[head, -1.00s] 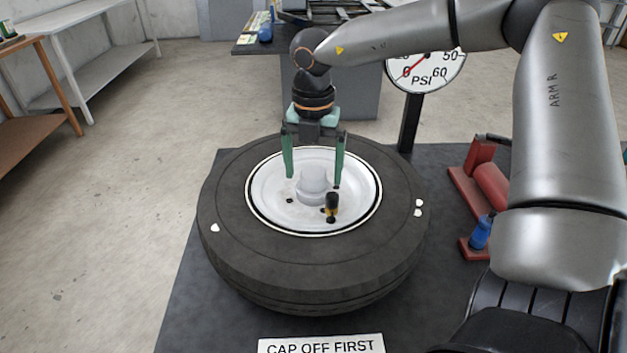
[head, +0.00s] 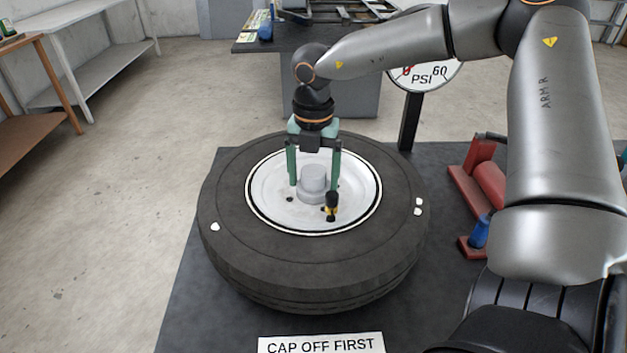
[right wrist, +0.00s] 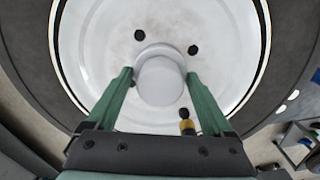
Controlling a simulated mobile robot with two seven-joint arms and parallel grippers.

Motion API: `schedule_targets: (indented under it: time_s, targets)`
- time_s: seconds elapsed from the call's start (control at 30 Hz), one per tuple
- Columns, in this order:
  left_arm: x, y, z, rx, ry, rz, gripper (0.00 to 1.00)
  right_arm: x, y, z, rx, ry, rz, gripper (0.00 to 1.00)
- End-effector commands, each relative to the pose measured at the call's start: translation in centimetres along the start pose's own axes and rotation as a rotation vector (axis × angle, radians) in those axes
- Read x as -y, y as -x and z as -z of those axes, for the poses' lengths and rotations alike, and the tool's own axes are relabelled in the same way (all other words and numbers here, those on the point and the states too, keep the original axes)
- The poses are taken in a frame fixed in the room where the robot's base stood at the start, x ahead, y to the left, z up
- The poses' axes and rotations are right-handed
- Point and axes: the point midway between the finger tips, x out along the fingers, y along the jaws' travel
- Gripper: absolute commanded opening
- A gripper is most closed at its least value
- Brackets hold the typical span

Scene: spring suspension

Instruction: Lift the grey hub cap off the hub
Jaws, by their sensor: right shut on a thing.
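The grey hub cap (head: 313,179) is a short pale cylinder at the middle of the white wheel disc (head: 272,207). The wheel lies flat with its black tyre (head: 250,250) around it. My right gripper (head: 314,186) comes down from above, its green fingers on either side of the cap and shut on it. The right wrist view also shows the cap (right wrist: 160,82) between the two fingers (right wrist: 159,76). The cap still sits at the disc's centre. The finger contact is hard to see. My left gripper is not in view.
A black and yellow valve-like piece (head: 332,206) stands on the disc close to the right finger. A PSI gauge (head: 424,75) on a post stands behind the tyre. A red tool (head: 490,187) and a blue object (head: 480,232) lie at the right. A "CAP OFF FIRST" sign (head: 321,345) is in front.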

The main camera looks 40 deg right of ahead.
Motion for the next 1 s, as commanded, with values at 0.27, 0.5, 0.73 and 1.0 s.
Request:
schedule_targets:
  time_s: [0.27, 0.5, 0.73, 1.0]
  targets:
    - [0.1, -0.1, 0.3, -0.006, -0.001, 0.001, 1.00, 0.0, 0.1, 0.0, 0.001, 0.000, -0.001, 0.29]
    - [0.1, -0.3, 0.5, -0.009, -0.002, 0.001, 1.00, -0.1, 3.2, -0.1, 0.006, 0.000, -0.005, 0.29]
    - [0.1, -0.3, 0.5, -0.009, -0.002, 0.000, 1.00, -0.1, 7.8, -0.1, 0.005, -0.001, -0.003, 0.29]
    - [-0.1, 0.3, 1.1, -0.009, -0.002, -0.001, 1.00, 0.0, 11.0, 0.0, 0.002, 0.000, 0.000, 0.29]
